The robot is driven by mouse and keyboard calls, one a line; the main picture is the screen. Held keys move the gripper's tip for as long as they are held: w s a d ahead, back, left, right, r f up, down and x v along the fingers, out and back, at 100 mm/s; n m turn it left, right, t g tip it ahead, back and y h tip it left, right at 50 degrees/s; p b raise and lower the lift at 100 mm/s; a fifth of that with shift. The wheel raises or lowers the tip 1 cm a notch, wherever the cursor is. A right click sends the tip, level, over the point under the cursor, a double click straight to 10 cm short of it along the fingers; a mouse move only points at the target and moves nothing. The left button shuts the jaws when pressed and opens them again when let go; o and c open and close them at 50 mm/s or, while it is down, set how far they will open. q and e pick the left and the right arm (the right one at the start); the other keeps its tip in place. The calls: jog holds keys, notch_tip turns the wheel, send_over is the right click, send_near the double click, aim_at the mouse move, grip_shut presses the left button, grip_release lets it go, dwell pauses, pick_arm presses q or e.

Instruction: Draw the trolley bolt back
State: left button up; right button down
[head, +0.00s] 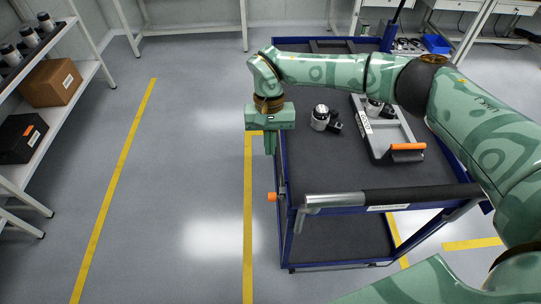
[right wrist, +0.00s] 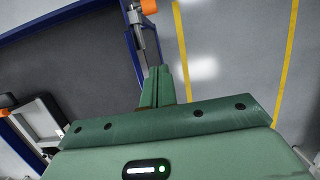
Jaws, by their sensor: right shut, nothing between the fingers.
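The blue-framed trolley (head: 345,168) stands right of centre in the head view, and part of its dark deck (right wrist: 75,65) fills the left of the right wrist view. The bolt's orange knob (head: 272,197) sticks out from the trolley's left side, near its handle end. In the right wrist view the orange knob (right wrist: 149,6) is at the top edge, with the grey bolt body (right wrist: 138,30) below it. My right gripper (head: 270,151) points down beside the trolley's left edge. Its fingers (right wrist: 157,70) are shut and empty, apart from the knob. My left gripper is out of view.
On the deck are a white-and-black actuator (head: 320,118) and a grey carrier (head: 383,150) with an orange handle. The trolley's push bar (head: 420,194) crosses its near end. A shelf (head: 55,120) stands at the far left. The floor between is clear.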

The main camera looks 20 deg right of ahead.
aim_at(272, 198)
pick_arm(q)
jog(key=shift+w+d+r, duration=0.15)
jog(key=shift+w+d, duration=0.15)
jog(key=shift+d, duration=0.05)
pick_arm(e)
jog(key=s+a+f, duration=0.1)
jog(key=s+f, duration=0.4)
jog(key=f, duration=0.2)
jog(key=shift+s+a+f, duration=0.25)
jog(key=shift+s+a, duration=0.15)
